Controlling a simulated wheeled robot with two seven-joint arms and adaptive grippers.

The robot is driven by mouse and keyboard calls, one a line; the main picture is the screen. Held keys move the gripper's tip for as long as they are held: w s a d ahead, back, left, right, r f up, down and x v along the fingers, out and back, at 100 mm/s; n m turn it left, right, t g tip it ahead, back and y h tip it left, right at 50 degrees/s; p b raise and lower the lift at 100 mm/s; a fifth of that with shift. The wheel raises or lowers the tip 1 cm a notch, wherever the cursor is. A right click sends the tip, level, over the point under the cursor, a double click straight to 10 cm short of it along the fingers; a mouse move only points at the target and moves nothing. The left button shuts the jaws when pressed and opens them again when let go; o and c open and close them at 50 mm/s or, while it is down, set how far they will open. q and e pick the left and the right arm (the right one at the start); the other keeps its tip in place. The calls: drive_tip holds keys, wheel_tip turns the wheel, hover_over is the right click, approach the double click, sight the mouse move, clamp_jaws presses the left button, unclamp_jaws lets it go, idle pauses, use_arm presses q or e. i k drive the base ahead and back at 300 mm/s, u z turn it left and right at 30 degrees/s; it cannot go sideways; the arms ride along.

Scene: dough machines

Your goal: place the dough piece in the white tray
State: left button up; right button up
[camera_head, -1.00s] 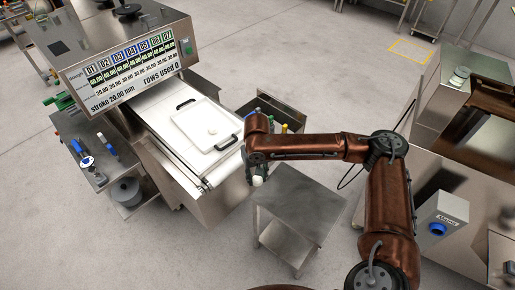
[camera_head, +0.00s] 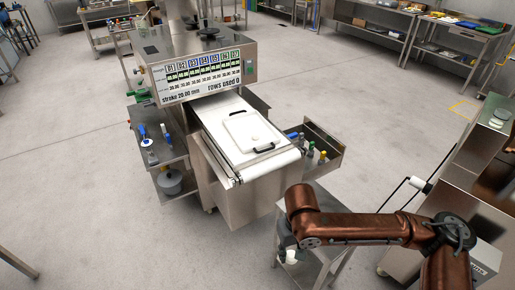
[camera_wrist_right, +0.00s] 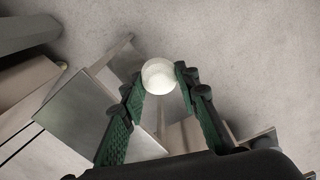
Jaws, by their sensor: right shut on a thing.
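The white tray (camera_head: 239,131) with two black handles lies on the white belt of the dough machine. A small pale round piece (camera_head: 257,138) shows inside it. My right gripper (camera_head: 288,254) is low in the head view, apart from the tray, in front of and below the belt's near end. It is shut on a dough piece (camera_head: 291,258), a pale round lump. In the right wrist view the dough piece (camera_wrist_right: 158,76) sits between the green fingertips of the right gripper (camera_wrist_right: 160,80). My left gripper is not in view.
The dough machine (camera_head: 200,75) stands behind the tray with its display panel. An open metal bin (camera_head: 322,150) with several bottles is right of the belt. A side shelf (camera_head: 160,155) is at the left. A small steel table (camera_head: 318,208) stands close to my right gripper.

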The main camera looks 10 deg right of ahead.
sight(246, 124)
drive_tip(key=z, duration=0.1)
drive_tip(key=k, duration=0.4)
drive_tip(key=u, duration=0.9)
drive_tip(key=i, duration=1.05)
drive_tip(key=z, duration=0.6)
